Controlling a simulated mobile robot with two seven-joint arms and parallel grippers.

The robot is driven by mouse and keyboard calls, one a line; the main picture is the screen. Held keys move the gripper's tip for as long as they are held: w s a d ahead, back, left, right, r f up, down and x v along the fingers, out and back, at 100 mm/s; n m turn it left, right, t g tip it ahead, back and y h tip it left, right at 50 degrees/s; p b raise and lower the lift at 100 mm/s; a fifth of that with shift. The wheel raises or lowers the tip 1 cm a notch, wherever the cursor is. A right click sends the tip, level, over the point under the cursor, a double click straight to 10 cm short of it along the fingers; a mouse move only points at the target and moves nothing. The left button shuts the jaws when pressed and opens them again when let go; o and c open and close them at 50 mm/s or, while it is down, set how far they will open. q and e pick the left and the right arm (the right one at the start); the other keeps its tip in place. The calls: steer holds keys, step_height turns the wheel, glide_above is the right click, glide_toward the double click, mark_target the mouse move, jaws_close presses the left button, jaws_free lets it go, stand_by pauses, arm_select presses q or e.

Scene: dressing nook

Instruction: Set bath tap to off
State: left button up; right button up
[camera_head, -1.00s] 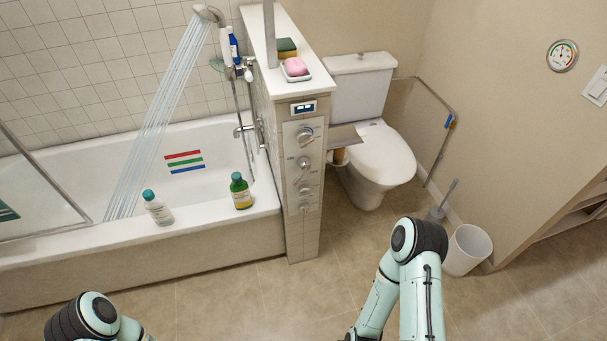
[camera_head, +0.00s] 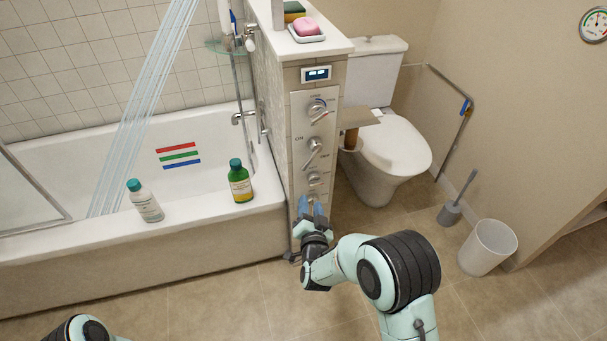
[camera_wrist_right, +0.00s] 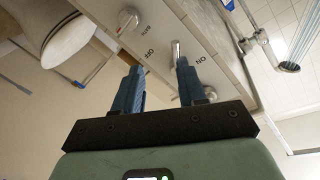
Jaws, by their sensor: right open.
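A light control panel (camera_head: 300,130) on the end of the half wall carries several metal knobs. A lever knob (camera_head: 313,150) stands between ON on its left and OFF on its right. Its handle slants down and left. It also shows in the right wrist view (camera_wrist_right: 177,50), beyond the fingertips, with the lettering upside down. Which knob is the bath tap I cannot tell for sure. My right gripper (camera_head: 311,206) is in front of the panel's lower part, hiding some of it. Its blue fingers are apart and empty. My left gripper is out of view.
Water streams (camera_head: 150,100) into the bathtub (camera_head: 110,235). A white bottle (camera_head: 146,202) and a green bottle (camera_head: 240,182) stand on its rim. The toilet (camera_head: 390,160), brush (camera_head: 452,208) and bin (camera_head: 488,246) are to the right. A brown holder with a flat plate (camera_head: 360,117) sticks out beside the panel.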

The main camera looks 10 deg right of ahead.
mark_target(307, 166)
arm_select(q)
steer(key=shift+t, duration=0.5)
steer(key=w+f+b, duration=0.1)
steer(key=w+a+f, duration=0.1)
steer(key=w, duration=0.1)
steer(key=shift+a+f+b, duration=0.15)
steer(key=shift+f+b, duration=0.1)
steer(key=shift+b, duration=0.1)
arm_select(e)
steer(key=shift+m+t+h, duration=0.3)
steer(key=shift+t, duration=0.3)
steer(key=r+x, duration=0.1)
steer(key=x, duration=0.8)
steer(key=r+x, duration=0.1)
steer(key=x, duration=0.4)
steer(key=shift+w+a+r, duration=0.15)
steer(key=shift+a+r, duration=0.1)
steer(key=shift+r, duration=0.1)
jaws_close()
